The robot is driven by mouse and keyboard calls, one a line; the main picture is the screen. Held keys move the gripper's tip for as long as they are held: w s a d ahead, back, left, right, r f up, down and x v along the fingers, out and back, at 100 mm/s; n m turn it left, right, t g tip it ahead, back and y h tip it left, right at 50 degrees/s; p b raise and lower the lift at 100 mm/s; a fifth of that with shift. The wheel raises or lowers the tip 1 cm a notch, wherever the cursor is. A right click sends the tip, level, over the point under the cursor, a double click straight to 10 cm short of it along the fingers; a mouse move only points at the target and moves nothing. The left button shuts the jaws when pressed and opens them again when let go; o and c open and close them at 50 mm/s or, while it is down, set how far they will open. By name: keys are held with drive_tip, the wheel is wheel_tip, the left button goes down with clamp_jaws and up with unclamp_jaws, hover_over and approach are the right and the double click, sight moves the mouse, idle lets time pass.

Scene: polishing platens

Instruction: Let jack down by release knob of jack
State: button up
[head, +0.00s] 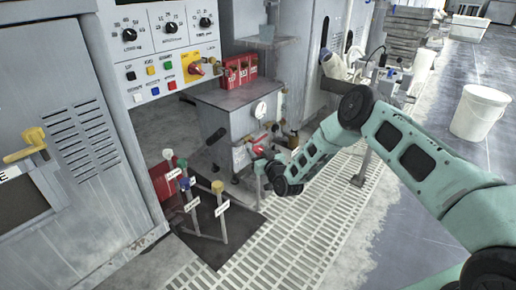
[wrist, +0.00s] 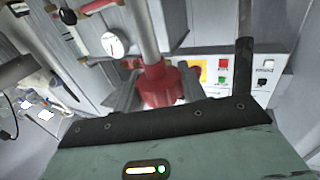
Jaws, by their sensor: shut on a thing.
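The jack's grey box-shaped body (head: 228,118) stands on the floor at the centre of the head view, with a round gauge (head: 260,110) on its front. The gauge also shows in the wrist view (wrist: 112,44). My gripper (head: 262,166) is at the jack's lower front. In the wrist view my gripper (wrist: 160,92) is shut on a red knob (wrist: 165,82), its grey fingers on either side. A grey rod (wrist: 148,30) rises behind the knob. The fingertips' contact is partly hidden by the gripper body. In the head view my wrist covers part of the knob.
Posts with coloured knobs and tags (head: 218,205) stand on a dark mat left of my gripper. A black-ended handle (head: 215,137) sticks out beside the jack. Red boxes (head: 238,70) sit behind it.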

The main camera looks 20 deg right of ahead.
drive_tip(key=shift+f+m+h, duration=0.1)
drive_tip(key=shift+m+h, duration=0.3)
drive_tip(key=shift+h, duration=0.2)
drive_tip(key=o, duration=1)
drive_tip(key=s+d+p, duration=0.1)
drive_tip(key=s+p, duration=0.1)
drive_tip(key=s, duration=0.3)
drive_tip(key=s+d+p, duration=0.1)
drive_tip(key=s+p, duration=0.1)
drive_tip(key=s, duration=0.4)
drive_tip(key=s+d+p, duration=0.1)
drive_tip(key=s+p, duration=0.1)
drive_tip(key=s, duration=0.4)
drive_tip(key=shift+s, duration=0.15)
